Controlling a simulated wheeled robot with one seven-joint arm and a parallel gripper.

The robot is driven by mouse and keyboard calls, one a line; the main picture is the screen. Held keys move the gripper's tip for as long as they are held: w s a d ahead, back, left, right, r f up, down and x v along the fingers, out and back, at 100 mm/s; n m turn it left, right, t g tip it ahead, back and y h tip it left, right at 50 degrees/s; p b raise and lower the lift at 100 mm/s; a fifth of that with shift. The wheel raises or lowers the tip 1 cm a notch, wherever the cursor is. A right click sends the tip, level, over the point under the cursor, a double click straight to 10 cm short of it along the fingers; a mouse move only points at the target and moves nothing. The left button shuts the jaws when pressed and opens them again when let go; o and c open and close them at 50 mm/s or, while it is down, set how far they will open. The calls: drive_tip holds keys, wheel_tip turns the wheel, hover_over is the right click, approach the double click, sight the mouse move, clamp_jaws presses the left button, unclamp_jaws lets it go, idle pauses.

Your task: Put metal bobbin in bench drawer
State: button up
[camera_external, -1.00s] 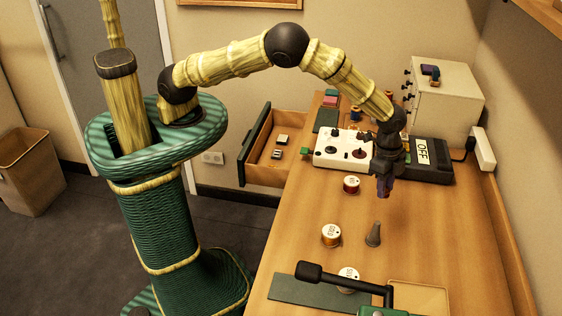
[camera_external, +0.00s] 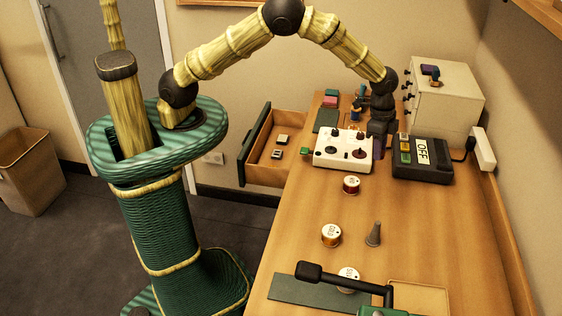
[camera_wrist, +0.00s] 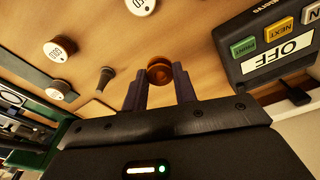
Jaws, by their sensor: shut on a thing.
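My gripper (camera_external: 378,152) is over the far part of the bench, between the white control box and the dark OFF box. In the wrist view, its purple fingers (camera_wrist: 159,80) are closed on a shiny copper-brown bobbin (camera_wrist: 159,70). In the external view the bobbin cannot be made out. The bench drawer (camera_external: 268,178) stands pulled out on the left side of the bench. Two small items (camera_external: 279,147) lie inside it, with bare floor around them.
The white control box (camera_external: 330,150) with knobs lies between my gripper and the drawer. Labelled wire spools (camera_external: 351,185) and a grey cone (camera_external: 374,236) stand on the nearer bench. The OFF box (camera_external: 424,172) and a beige cabinet (camera_external: 446,105) are on the right.

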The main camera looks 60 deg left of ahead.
drive_tip(key=w+a+n+b, duration=0.1)
drive_tip(key=w+a+n, duration=0.25)
drive_tip(key=a, duration=0.85)
drive_tip(key=n+t+y+b, duration=0.1)
drive_tip(key=n+b, duration=0.4)
drive_tip(key=n, duration=0.3)
hover_over(288, 166)
wheel_tip(288, 166, down, 21)
drive_tip(key=shift+s+a+f+m, duration=0.15)
drive_tip(key=shift+a+f+m, duration=0.1)
drive_tip(key=shift+f+p, duration=0.45)
drive_tip(key=shift+f, duration=2.45)
drive_tip(key=shift+f+p, duration=0.4)
drive_tip(key=shift+f, duration=1.7)
